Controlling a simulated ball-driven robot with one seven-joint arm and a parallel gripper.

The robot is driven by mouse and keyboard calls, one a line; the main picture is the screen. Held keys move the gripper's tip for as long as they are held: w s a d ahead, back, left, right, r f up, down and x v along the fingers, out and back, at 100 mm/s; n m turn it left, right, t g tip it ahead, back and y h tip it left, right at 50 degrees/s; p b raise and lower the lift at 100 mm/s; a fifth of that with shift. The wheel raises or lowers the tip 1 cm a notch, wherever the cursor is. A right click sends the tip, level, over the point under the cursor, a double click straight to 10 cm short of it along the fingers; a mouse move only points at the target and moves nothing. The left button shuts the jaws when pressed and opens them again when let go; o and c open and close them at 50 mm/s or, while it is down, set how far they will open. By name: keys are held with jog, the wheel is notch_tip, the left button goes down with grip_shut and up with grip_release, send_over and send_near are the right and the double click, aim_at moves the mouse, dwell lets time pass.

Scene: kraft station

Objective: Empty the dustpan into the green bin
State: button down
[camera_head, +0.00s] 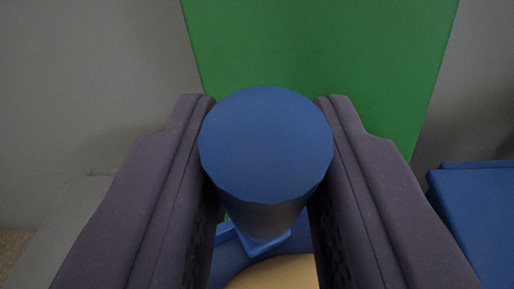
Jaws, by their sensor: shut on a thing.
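My gripper (265,120) is shut on the blue round handle (265,143), seen end-on between the two dark fingers. The handle seems to belong to the dustpan, a piece of blue (264,243) showing below it. Most of the dustpan is hidden behind the handle and fingers, and I cannot tell what lies in it. The green bin (320,55) fills the top middle of the view, beyond the handle, with its sides narrowing downward. Its opening is not in view.
A blue flat-sided object (478,215) stands at the right edge, beside the right finger. A tan rounded surface (275,273) shows at the bottom between the fingers. A plain grey wall (90,80) is at the left, with a grey ledge (62,225) below it.

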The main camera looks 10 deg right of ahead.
jog(key=s+d+m+t+h+b, duration=0.1)
jog(key=s+m+t+h+b, duration=0.4)
jog(key=s+b, duration=0.7)
jog(key=shift+s+d+r+m+t+h+b, duration=0.35)
jog(key=shift+s+m+t, duration=0.2)
jog(key=shift+t, duration=0.65)
jog(key=shift+f, duration=0.1)
dwell(1.2)
